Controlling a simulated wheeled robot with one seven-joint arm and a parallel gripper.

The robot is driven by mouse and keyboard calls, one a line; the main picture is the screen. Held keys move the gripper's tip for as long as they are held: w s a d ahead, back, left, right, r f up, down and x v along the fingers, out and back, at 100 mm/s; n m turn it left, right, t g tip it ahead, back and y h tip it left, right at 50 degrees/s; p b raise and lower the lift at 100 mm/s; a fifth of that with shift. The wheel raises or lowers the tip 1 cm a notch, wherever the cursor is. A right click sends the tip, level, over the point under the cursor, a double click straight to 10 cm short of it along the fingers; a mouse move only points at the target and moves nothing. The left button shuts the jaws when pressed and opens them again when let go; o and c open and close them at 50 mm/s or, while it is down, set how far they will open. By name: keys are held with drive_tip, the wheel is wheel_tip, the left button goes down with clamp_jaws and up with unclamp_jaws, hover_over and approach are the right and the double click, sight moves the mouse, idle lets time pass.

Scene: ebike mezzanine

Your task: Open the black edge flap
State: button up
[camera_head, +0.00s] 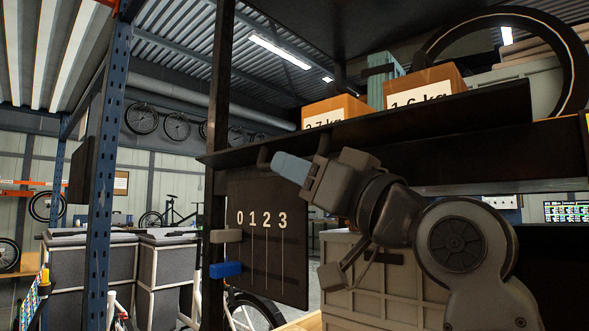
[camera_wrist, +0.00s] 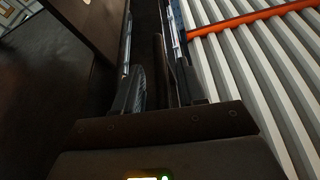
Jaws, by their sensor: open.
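A long black slab (camera_head: 400,128) runs along the shelf edge in the head view. It looks like the black edge flap, though I cannot tell this for certain. A short dark handle-like piece (camera_head: 263,157) sticks out below its left part. My gripper (camera_head: 288,167) is just under the slab, beside that piece, with a pale blue-grey fingertip showing. In the wrist view my gripper (camera_wrist: 156,50) is open, and a dark bar (camera_wrist: 158,70) lies between its fingers. I cannot tell whether the fingers touch it. My arm hides part of the slab's underside.
A black panel marked 0 1 2 3 (camera_head: 267,242) hangs just below my gripper, with a grey slider (camera_head: 226,236) and a blue slider (camera_head: 225,269) at its left. Boxes (camera_head: 428,88) stand above the slab. A beige crate (camera_head: 380,285) is behind my arm. A blue post (camera_head: 105,170) stands left.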

drive_tip(key=v, duration=0.6)
drive_tip(key=shift+b, duration=0.3)
drive_tip(key=shift+d, duration=0.15)
drive_tip(key=shift+f, duration=0.15)
